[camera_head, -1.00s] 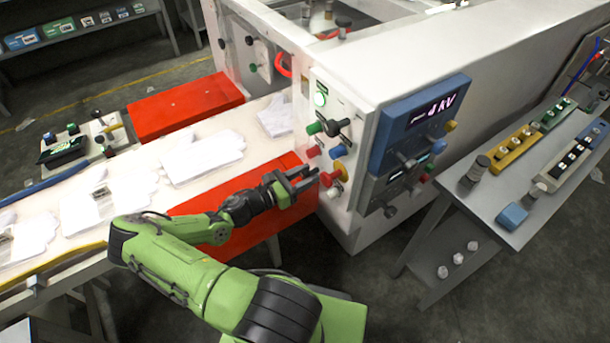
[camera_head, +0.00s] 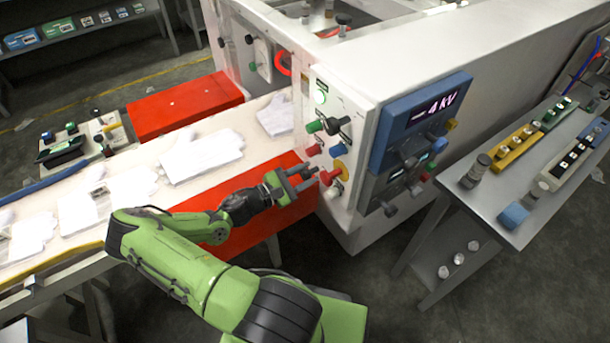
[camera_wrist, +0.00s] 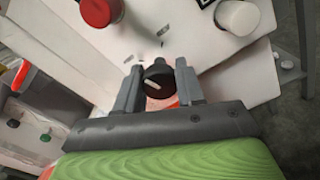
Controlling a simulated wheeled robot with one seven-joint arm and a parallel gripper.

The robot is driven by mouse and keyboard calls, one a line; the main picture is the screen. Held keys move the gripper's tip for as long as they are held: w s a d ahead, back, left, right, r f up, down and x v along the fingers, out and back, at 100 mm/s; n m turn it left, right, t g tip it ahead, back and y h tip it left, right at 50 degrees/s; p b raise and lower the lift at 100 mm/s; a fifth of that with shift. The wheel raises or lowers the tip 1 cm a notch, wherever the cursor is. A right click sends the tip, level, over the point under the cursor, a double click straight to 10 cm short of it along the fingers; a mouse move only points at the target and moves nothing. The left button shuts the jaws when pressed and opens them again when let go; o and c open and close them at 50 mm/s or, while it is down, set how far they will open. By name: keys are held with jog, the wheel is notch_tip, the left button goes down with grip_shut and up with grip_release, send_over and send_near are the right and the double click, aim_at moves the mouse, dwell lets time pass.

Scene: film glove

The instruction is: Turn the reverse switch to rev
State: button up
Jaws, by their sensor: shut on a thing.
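The reverse switch seems to be a round black knob (camera_wrist: 158,80) with a white pointer line, on the white panel (camera_wrist: 170,30) in the wrist view. Its pointer lies slanted, nearly across the picture. My gripper (camera_wrist: 160,88) has one finger on each side of the knob and is shut on it. In the head view my gripper (camera_head: 312,178) is at the lower left of the control face (camera_head: 345,110), where its fingers hide the knob. Any position lettering by the knob is too small to read.
A red button (camera_wrist: 100,10) and a white knob (camera_wrist: 238,16) stand close beyond my fingers. A blue display box (camera_head: 425,120) with knobs is on the machine's right side. The glove conveyor (camera_head: 190,150) and red guard (camera_head: 265,180) lie left; a grey table (camera_head: 475,215) stands right.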

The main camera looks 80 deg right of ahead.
jog(key=m+b, duration=0.2)
jog(key=m, duration=0.4)
jog(key=shift+f, duration=0.15)
jog(key=m+b, duration=0.3)
jog(key=m, duration=0.3)
dwell(0.6)
jog(key=o, duration=1)
jog(key=shift+o, duration=0.2)
jog(key=p+v, duration=0.1)
jog(key=v, duration=1.5)
jog(key=shift+d, duration=0.1)
